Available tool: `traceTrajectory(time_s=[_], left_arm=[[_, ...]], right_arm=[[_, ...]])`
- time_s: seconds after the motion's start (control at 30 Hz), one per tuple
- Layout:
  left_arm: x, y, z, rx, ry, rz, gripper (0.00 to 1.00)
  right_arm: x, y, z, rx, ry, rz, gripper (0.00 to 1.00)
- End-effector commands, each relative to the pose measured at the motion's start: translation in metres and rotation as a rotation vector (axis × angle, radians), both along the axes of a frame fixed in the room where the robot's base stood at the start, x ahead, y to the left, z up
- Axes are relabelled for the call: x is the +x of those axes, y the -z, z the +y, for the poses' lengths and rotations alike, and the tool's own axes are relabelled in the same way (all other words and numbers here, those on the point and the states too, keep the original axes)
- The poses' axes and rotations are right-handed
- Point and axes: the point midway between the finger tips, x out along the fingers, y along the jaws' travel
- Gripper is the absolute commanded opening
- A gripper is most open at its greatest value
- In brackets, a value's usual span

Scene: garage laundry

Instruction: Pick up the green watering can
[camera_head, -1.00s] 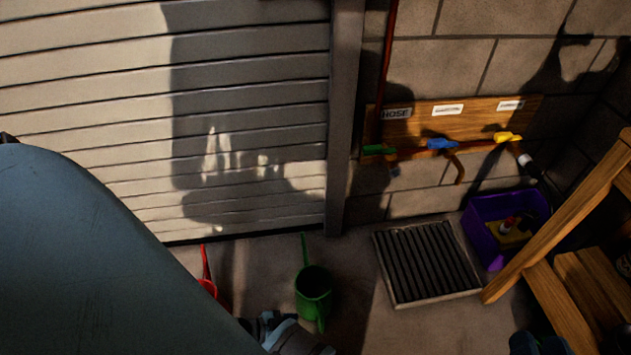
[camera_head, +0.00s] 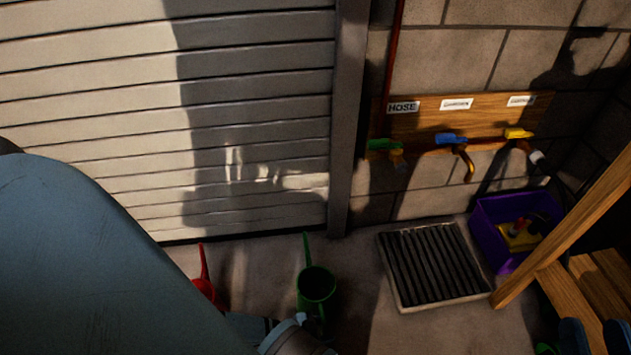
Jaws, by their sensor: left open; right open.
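The green watering can (camera_head: 316,285) stands upright on the concrete floor in front of the roller door, left of the drain grate. Its dark opening faces up and a thin green part rises at its far side. My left arm's blue-grey link fills the lower left. The end of that arm, with my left gripper (camera_head: 290,334), shows only in part at the bottom edge, just below and left of the can. Its fingertips cannot be made out, and nothing is seen held. The can's lower part is in shadow. My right gripper cannot be made out.
A red can-like item (camera_head: 204,284) stands left of the green can, partly behind my arm. Right are a drain grate (camera_head: 397,281), a purple bin (camera_head: 484,233) and a wooden stair frame (camera_head: 570,232). Dark blue shapes (camera_head: 574,336) at the lower right are unclear. Taps line the wall.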

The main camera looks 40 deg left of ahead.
Motion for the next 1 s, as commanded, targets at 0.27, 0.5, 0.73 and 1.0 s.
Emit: traceTrajectory(time_s=[0.27, 0.5, 0.73, 1.0], left_arm=[[0.0, -0.001, 0.0, 0.0, 0.0, 0.0, 0.02], [0.001, -0.002, 0.0, 0.0, 0.001, -0.004, 0.0], [0.001, -0.003, 0.0, 0.0, 0.001, -0.004, 0.0], [0.0, -0.029, 0.001, -0.001, 0.001, -0.004, 0.0]], right_arm=[[-0.002, 0.0, 0.001, 0.009, 0.001, 0.01, 0.43], [-0.004, 0.006, 0.001, 0.01, 0.002, 0.028, 0.43], [-0.003, 0.006, 0.001, 0.009, 0.003, 0.028, 0.43], [-0.003, -0.009, 0.002, 0.039, -0.006, 0.07, 0.43]])
